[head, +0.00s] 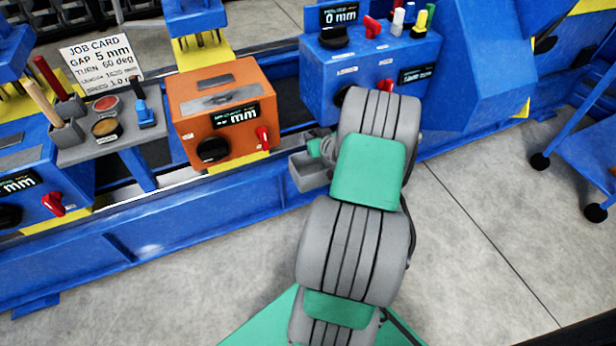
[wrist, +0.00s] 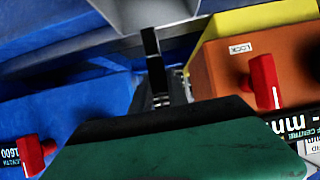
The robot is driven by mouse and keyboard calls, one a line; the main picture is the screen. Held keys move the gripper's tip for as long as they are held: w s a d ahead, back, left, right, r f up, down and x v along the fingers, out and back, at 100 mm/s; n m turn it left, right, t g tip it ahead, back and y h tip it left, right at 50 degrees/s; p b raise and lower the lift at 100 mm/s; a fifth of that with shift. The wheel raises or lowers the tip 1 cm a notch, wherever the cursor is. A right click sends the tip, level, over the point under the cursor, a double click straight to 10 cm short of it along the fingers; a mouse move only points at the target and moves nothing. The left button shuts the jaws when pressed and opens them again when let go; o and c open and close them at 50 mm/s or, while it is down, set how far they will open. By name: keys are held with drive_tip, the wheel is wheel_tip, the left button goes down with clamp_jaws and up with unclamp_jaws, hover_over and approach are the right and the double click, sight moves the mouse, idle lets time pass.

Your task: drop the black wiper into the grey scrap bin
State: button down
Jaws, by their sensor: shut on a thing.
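My gripper (wrist: 160,88) is shut on a narrow dark piece, the black wiper (wrist: 150,42), which points away from my wrist in the wrist view. The grey scrap bin (head: 308,176) is a small open box on the front of the blue bed, between the orange unit and the blue unit. A grey surface at the top of the wrist view, beyond the wiper, appears to be the bin (wrist: 150,12). In the head view my arm hides most of the gripper and the wiper, close to the bin. I cannot tell whether the wiper is inside the rim.
The orange unit (head: 222,105) with a red lever stands left of the bin. The blue unit (head: 350,72) with knobs stands to the right. A grey tool tray (head: 105,128) and a job card (head: 100,62) are further left. Bare floor (head: 500,215) lies in front at right.

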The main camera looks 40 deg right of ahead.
wheel_tip(320, 180, down, 6)
drive_tip(key=b, duration=0.3)
drive_tip(key=shift+r, duration=0.2)
drive_tip(key=c, duration=1.2)
unclamp_jaws()
drive_tip(key=p+v, duration=0.2)
drive_tip(key=v, duration=0.6)
drive_tip(key=shift+w, duration=0.1)
